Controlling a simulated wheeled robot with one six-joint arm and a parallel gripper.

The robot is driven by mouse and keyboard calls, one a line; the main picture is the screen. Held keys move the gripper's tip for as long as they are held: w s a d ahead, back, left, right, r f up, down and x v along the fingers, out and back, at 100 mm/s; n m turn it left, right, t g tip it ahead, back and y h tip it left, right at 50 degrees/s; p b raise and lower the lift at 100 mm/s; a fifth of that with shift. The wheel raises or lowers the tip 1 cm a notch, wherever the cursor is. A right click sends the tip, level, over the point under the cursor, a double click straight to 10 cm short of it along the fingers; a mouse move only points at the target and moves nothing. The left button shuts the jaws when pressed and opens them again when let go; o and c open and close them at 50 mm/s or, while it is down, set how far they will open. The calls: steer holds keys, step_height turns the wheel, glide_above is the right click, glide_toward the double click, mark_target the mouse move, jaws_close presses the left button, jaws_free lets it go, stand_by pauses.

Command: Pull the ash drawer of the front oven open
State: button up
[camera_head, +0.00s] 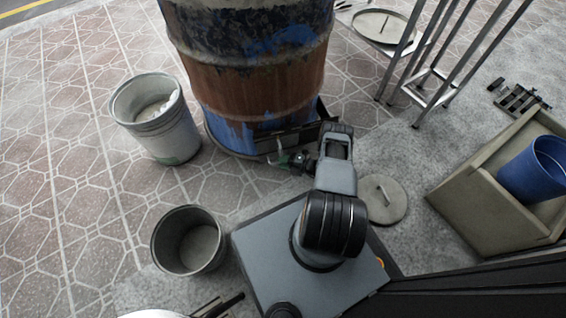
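The front oven is a rusty barrel (245,70) with worn blue and brown paint, standing at the top centre. Low on its front is a dark, flat ash drawer front (284,143), partly hidden behind my arm. My gripper (281,157) is at the lower front of the barrel, close to the drawer front. It is small and dark in this view. I cannot tell whether it touches the drawer or whether its fingers are open or shut.
A white bucket (165,125) stands left of the barrel and a grey bucket (188,240) nearer me. A round lid (382,199) lies right of my arm. A metal stand (430,75) is at upper right. A wooden crate (480,215) with a blue bucket (540,168) is at right.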

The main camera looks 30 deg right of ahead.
steer(key=shift+c, duration=0.5)
jaws_close()
steer(key=shift+s, duration=0.15)
